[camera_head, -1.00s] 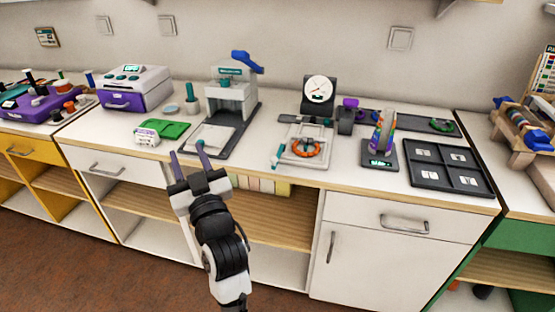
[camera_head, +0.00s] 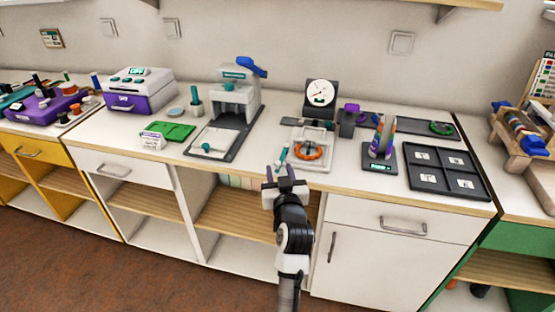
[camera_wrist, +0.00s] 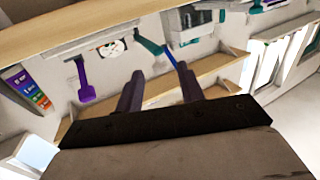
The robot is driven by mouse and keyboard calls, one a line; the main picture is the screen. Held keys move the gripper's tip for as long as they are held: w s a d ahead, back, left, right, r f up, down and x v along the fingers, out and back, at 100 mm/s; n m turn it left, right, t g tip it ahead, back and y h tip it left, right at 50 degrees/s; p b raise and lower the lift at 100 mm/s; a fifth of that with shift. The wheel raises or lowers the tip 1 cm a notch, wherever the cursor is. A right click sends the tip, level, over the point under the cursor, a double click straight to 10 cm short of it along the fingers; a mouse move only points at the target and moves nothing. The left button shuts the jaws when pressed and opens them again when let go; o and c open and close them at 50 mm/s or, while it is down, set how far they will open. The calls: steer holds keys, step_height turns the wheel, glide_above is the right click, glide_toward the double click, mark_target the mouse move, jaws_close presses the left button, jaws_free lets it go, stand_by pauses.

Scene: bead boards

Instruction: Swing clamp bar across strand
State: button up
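A white board (camera_head: 318,137) lies on the counter near its front edge, with an orange ring-shaped strand (camera_head: 309,151) on it. A thin bar with a teal end (camera_head: 283,155), seemingly the clamp bar, sits at the board's left side, beside the strand rather than across it. My gripper (camera_head: 280,171) is open and empty, in front of the counter edge, just below and left of the board in the head view. In the wrist view both fingers (camera_wrist: 158,85) are spread with nothing between them. A teal piece also shows there (camera_wrist: 149,45); I cannot tell if it is the bar's end.
A dial gauge (camera_head: 320,93) stands behind the board. A ring stand (camera_head: 381,145) and a dark compartment tray (camera_head: 446,171) are to the right. A press with a blue lever (camera_head: 236,95) and a green tray (camera_head: 176,131) are to the left.

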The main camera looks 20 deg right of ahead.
mark_target(278, 166)
steer(key=shift+p+x, duration=0.35)
steer(key=shift+x, duration=1.7)
steer(key=shift+a, duration=0.1)
steer(key=shift+c, duration=0.5)
jaws_close()
